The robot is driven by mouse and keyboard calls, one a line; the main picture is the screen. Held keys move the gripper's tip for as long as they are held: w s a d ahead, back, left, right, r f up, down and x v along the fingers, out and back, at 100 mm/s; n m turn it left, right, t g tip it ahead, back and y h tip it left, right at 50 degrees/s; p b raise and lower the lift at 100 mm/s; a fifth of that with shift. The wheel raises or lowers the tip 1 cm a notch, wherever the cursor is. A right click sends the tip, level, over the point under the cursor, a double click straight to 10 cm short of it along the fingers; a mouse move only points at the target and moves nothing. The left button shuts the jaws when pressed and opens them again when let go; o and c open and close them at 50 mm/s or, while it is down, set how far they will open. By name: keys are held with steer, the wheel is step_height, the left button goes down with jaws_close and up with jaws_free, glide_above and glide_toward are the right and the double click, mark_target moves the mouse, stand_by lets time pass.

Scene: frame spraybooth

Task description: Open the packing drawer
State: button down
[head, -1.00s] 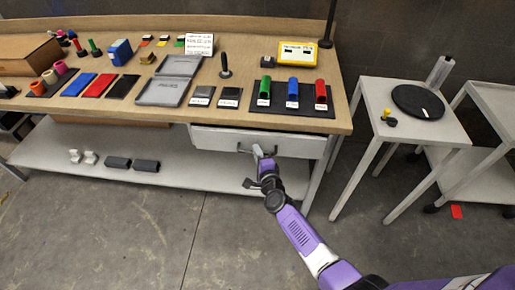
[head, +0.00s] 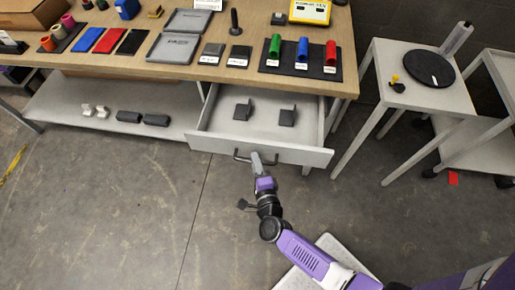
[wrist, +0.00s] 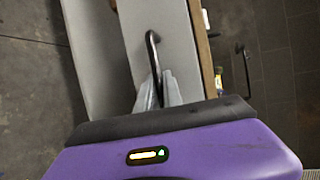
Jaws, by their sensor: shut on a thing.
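The packing drawer (head: 262,128) is a light grey drawer under the right part of the workbench. It stands pulled out, and two dark brackets (head: 287,116) show on its floor. Its dark bar handle (head: 241,156) is on the front panel. My gripper (head: 256,161) is shut on the handle at the front of the drawer. In the wrist view my gripper (wrist: 160,90) has its grey fingers around the dark handle (wrist: 152,50); part of the handle is hidden between them.
The wooden workbench (head: 335,85) above holds coloured cylinders, mats and grey trays. A lower shelf (head: 75,121) carries small white and dark blocks. A side table (head: 385,62) with a black disc stands at right.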

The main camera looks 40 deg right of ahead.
steer(key=shift+s+a, duration=0.35)
steer(key=shift+a, duration=0.05)
steer(key=c, duration=1.5)
jaws_free()
steer(key=b+v, duration=0.1)
steer(key=v, duration=0.6)
steer(key=shift+s+a, duration=0.2)
steer(key=shift+s, duration=0.1)
